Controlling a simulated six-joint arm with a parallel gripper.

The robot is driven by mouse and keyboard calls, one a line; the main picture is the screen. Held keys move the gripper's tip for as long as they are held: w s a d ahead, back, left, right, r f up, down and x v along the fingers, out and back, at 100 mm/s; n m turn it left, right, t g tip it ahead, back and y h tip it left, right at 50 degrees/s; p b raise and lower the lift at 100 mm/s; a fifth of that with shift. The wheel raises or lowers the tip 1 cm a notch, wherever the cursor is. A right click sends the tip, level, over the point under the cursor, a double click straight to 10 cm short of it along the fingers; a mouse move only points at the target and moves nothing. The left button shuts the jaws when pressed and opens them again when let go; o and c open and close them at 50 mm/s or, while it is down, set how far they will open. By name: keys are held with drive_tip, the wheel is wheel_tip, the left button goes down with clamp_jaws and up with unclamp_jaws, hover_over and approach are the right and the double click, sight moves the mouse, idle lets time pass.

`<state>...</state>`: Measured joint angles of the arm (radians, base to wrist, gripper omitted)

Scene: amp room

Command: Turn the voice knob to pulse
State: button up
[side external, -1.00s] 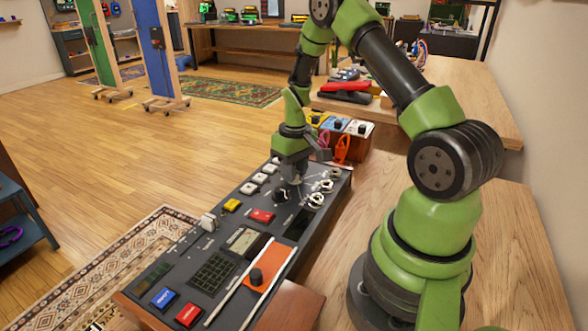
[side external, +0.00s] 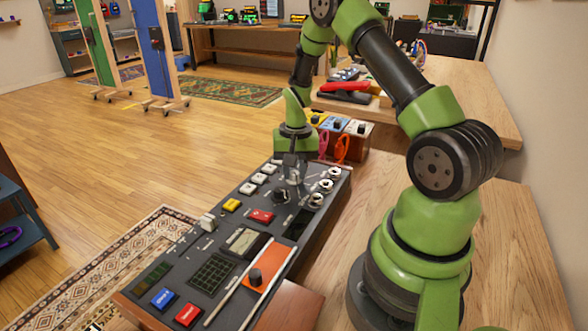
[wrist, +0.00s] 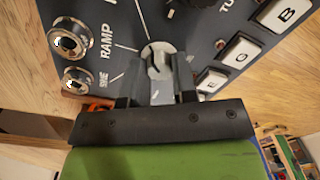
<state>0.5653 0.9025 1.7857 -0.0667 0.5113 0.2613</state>
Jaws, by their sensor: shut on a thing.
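The voice knob (wrist: 158,50) is a round grey knob on the dark panel, with printed lines fanning out from it toward RAMP, SINE and the top edge of the wrist view. My gripper (wrist: 162,75) has its two fingers on either side of the knob's raised grip and is shut on it. In the side external view my gripper (side external: 293,178) points down onto the far part of the panel (side external: 212,222), and its fingers mostly hide the knob. No PULSE label is readable, and I cannot tell which mark the knob points to.
A dark knob (side external: 280,195) stands close beside my gripper. Metal jacks (side external: 317,200) line the panel's right edge, and white lettered buttons (side external: 259,178) lie on its left. Small coloured boxes (side external: 337,125) stand just behind the panel.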

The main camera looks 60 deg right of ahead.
sight(295, 172)
drive_tip(key=shift+m, duration=0.5)
drive_tip(key=o, duration=0.9)
wheel_tip(295, 172, up, 10)
drive_tip(key=shift+s+d+r, duration=0.1)
drive_tip(key=shift+s, duration=0.05)
drive_tip(key=s+a+r+n+t, duration=0.2)
drive_tip(key=s+a+r+n, duration=0.1)
drive_tip(key=a+r, duration=0.45)
drive_tip(key=s+a+r+n+t, duration=0.2)
drive_tip(key=s+a+r+t, duration=0.1)
drive_tip(key=a+r, duration=0.45)
drive_tip(key=s+a+n, duration=0.1)
drive_tip(key=s, duration=0.1)
drive_tip(key=s+a+n+t+y, duration=0.1)
drive_tip(key=s+a, duration=0.1)
drive_tip(key=s, duration=0.1)
drive_tip(key=s+a+n, duration=0.1)
drive_tip(key=s+a, duration=0.1)
drive_tip(key=shift+s+a+r+n+t+y, duration=0.15)
drive_tip(key=shift+s+r+n+t+y, duration=0.15)
drive_tip(key=shift+t+y, duration=0.1)
